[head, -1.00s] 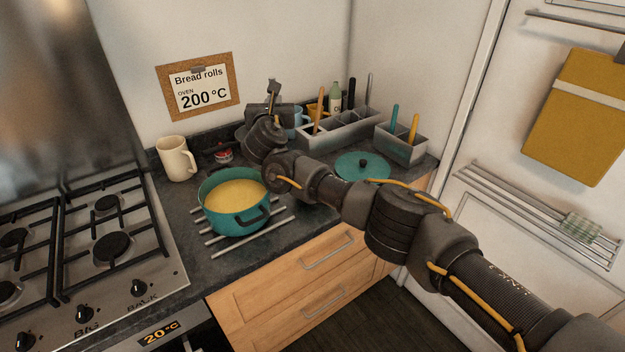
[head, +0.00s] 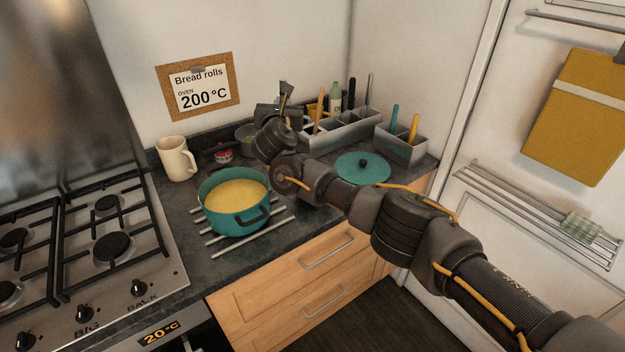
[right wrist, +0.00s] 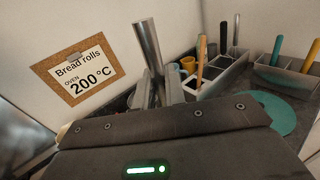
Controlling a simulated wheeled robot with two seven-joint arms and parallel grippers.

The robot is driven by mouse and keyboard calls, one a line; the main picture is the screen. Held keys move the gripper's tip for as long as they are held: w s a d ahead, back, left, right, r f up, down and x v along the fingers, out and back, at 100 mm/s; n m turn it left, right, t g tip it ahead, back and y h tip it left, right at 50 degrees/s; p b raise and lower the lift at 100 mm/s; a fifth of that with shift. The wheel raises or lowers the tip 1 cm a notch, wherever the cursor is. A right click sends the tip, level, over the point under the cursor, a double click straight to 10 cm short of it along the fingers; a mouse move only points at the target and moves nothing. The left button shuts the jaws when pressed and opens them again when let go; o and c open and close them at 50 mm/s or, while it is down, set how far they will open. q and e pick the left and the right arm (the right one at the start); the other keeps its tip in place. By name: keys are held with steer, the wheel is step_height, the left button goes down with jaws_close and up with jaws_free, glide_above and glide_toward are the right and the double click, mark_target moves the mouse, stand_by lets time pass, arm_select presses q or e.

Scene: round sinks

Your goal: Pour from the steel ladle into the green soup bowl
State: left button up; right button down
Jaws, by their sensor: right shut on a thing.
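My right gripper (head: 278,113) is shut on the steel ladle, whose bare handle end (head: 286,89) sticks up above the jaws. The handle (right wrist: 148,48) also stands between the fingers in the right wrist view. A grey rounded shape (head: 246,132) left of the gripper looks like the ladle's bowl; its contents cannot be made out. I cannot make out the green soup bowl; my right arm and gripper cover part of the counter. A teal pot (head: 243,221) of yellow soup stands in front and to the left of the gripper. My left gripper is not in view.
A cream mug (head: 177,159) and a small red tin (head: 223,155) stand left of the gripper. A grey divided utensil holder (head: 343,127) is behind and to the right. A teal lid (head: 363,168) lies on the counter. The gas hob (head: 85,250) is at left.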

steer(key=shift+w+d+f+m, duration=0.1)
steer(key=shift+d+f+m, duration=0.15)
steer(key=shift+d, duration=0.25)
steer(key=shift+w+d+f+m, duration=0.1)
steer(key=shift+d+m, duration=0.1)
steer(key=shift+d, duration=0.35)
steer(key=shift+w+d+f+m, duration=0.1)
steer(key=shift+d+f+m, duration=0.15)
steer(key=shift+d, duration=0.25)
stand_by(0.4)
steer(key=d+f+m, duration=0.1)
steer(key=d+f, duration=0.3)
steer(key=f, duration=0.1)
steer(key=shift+w+d+f+m+g, duration=0.15)
steer(key=shift+w+d+m+g, duration=0.15)
steer(key=shift+w+m, duration=0.1)
stand_by(1.1)
steer(key=shift+w+d+f+m, duration=0.15)
steer(key=shift+d+m, duration=0.1)
steer(key=shift+d, duration=0.3)
steer(key=shift+w+d+f+m, duration=0.1)
steer(key=shift+d+f+m, duration=0.1)
steer(key=shift+d, duration=0.35)
steer(key=shift+w+d+f+m, duration=0.15)
steer(key=shift+d+m, duration=0.1)
steer(key=shift+d, duration=0.3)
